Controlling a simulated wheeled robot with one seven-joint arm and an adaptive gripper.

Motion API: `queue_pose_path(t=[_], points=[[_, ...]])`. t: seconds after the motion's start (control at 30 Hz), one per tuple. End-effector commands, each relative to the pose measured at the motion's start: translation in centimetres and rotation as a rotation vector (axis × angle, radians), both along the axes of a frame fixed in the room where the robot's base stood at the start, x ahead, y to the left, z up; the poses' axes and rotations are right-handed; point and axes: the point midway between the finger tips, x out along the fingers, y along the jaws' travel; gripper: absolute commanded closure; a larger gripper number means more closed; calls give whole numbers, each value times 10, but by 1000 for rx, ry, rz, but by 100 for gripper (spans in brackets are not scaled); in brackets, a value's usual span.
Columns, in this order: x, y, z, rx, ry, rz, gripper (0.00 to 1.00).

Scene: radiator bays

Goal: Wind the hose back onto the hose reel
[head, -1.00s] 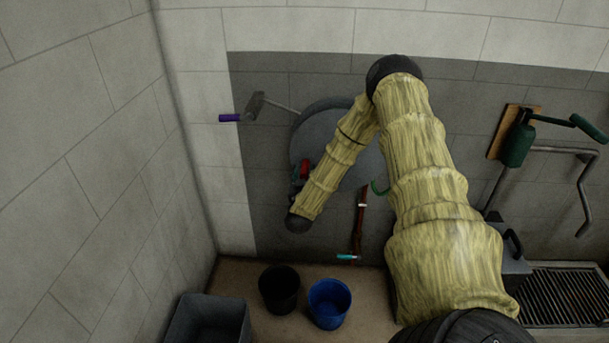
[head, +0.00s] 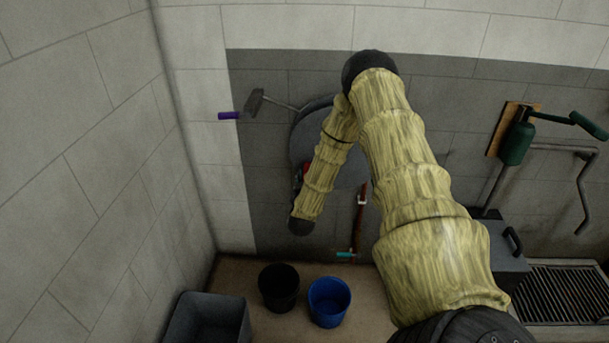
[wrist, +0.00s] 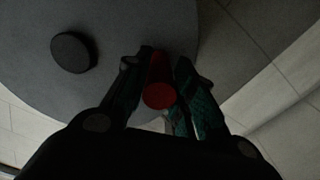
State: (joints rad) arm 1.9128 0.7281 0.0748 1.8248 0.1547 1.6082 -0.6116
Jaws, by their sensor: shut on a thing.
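The hose reel is a large grey disc (head: 308,125) on the dark wall panel, partly hidden behind my arm. In the wrist view its grey face (wrist: 60,95) fills the upper left, with a round black knob (wrist: 74,52) on it. My gripper (wrist: 163,62) is shut on a red handle (wrist: 158,95) near the disc's edge. A bit of red handle also shows beside my arm in the head view (head: 306,168). A brownish-red hose (head: 360,210) hangs below the reel, with a teal end piece (head: 345,254) near the floor.
A black bucket (head: 279,288), a blue bucket (head: 329,301) and a grey bin (head: 208,320) stand below. A green hand pump (head: 516,142) and a floor grate (head: 570,290) are at right.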

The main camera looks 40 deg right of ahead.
Motion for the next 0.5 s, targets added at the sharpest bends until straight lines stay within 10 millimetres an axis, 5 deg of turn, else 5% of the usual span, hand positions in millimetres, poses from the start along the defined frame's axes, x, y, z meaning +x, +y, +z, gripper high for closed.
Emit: queue_pose_path(t=[0.5], points=[[-28, -24, -45, -308, 343, 5, 100]])
